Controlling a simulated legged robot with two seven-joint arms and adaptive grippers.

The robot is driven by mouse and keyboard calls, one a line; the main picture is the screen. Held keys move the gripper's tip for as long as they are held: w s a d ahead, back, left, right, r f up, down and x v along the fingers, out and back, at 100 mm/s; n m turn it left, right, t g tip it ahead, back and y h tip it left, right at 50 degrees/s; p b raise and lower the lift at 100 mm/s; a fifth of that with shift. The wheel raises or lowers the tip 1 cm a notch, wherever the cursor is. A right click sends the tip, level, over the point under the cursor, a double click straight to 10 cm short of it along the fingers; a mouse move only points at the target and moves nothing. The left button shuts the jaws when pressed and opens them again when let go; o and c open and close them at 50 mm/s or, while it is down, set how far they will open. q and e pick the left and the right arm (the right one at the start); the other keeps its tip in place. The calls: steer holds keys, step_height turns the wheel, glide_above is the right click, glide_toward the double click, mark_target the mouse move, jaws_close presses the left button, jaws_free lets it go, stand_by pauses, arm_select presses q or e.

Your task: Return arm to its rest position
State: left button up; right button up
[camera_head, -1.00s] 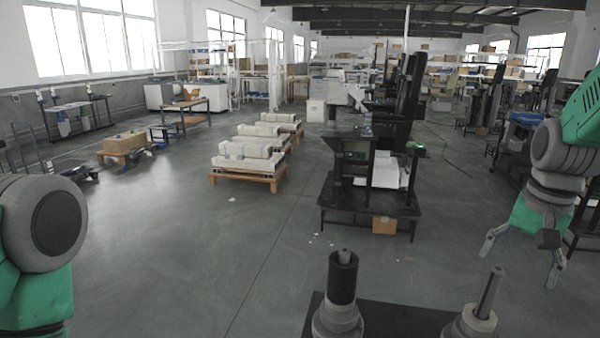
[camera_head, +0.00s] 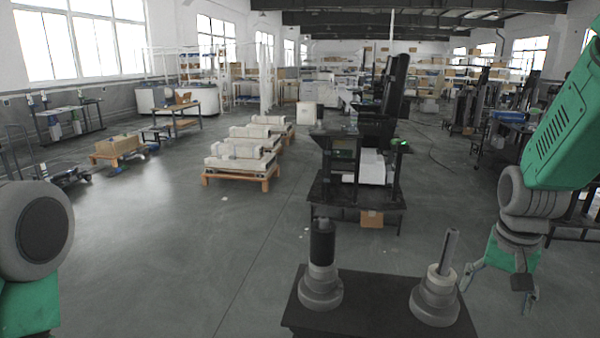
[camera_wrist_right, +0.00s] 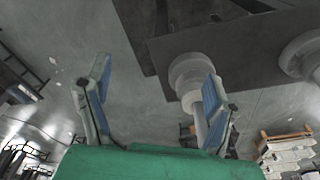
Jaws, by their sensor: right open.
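My right arm (camera_head: 560,125) comes in from the right in the head view, green and grey. Its right gripper (camera_head: 500,290) hangs at the lower right, open and empty, to the right of the dark stand. In the right wrist view the two blue-padded fingers (camera_wrist_right: 155,95) are wide apart with nothing gripped between them. At the left edge of the head view only a grey and green joint of my left arm (camera_head: 40,235) shows. The left gripper is out of view.
A dark stand (camera_head: 385,318) bears two columns: one with a black sleeve (camera_head: 322,245), one with a bare grey rod (camera_head: 449,252). The wrist view shows a pale column (camera_wrist_right: 190,75) beyond the fingers. A black workstation (camera_head: 340,195) and pallets (camera_head: 240,170) stand beyond clear floor.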

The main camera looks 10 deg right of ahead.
steer(key=s+a+f+n+b, duration=0.15)
steer(key=s+f, duration=0.25)
steer(key=f, duration=0.5)
steer(key=s+a+f+n+b, duration=0.1)
steer(key=s+f+n+b, duration=0.15)
steer(key=f, duration=0.55)
steer(key=s+a+f+n+b, duration=0.1)
steer(key=s+a+f+b, duration=0.1)
steer(key=s+f, duration=0.5)
steer(key=s+a+f+n+b, duration=0.4)
steer(key=s+f, duration=0.7)
steer(key=f, duration=0.3)
steer(key=shift+s+a+y+b, duration=0.25)
steer(key=shift+a+y+b, duration=0.2)
steer(key=shift+a, duration=0.7)
steer(key=shift+a, duration=0.15)
